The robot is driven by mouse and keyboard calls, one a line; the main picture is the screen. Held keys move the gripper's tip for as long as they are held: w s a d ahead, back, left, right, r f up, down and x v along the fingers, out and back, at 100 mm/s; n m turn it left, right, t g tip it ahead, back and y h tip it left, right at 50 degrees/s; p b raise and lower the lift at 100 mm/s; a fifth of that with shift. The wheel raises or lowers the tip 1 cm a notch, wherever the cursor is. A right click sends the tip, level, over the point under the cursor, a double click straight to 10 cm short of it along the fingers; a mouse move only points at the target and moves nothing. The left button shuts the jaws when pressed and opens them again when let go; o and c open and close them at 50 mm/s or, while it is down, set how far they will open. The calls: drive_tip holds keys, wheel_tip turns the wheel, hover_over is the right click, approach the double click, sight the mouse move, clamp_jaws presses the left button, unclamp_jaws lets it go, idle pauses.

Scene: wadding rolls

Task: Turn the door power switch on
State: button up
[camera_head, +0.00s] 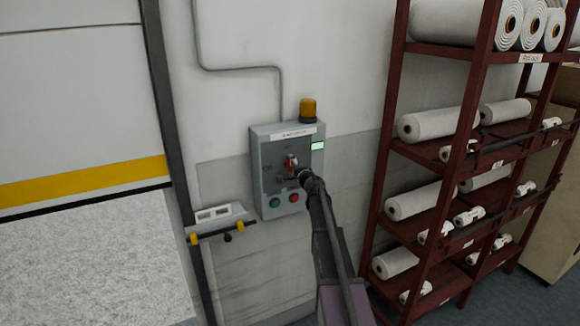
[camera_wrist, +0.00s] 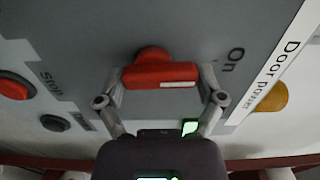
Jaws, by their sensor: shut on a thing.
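The door power switch is a red handle (camera_wrist: 160,75) on a grey control box (camera_head: 262,175) on the wall. In the wrist view the handle lies across the picture, with a white mark near its right end. The word "On" stands on the panel right of and above it. The "Door power" label (camera_wrist: 275,75) runs along the panel edge at the right. My gripper (camera_wrist: 162,78) is shut on the handle, one finger at each end. In the head view the red handle (camera_head: 291,161) shows just above my gripper (camera_head: 297,173), which partly hides it.
Below the handle are a green button (camera_head: 274,202) and a red button (camera_head: 294,197). An amber lamp (camera_head: 309,109) tops the box; a small green display (camera_head: 317,146) is at its right. A rack (camera_head: 381,190) of white rolls stands close on the right.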

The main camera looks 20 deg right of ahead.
drive_tip(key=shift+m, duration=0.3)
drive_tip(key=o, duration=0.8)
drive_tip(key=shift+o, duration=0.2)
drive_tip(key=shift+s, duration=0.1)
drive_tip(key=s, duration=1.1)
drive_tip(key=shift+s+d, duration=0.2)
drive_tip(key=shift+s, duration=0.2)
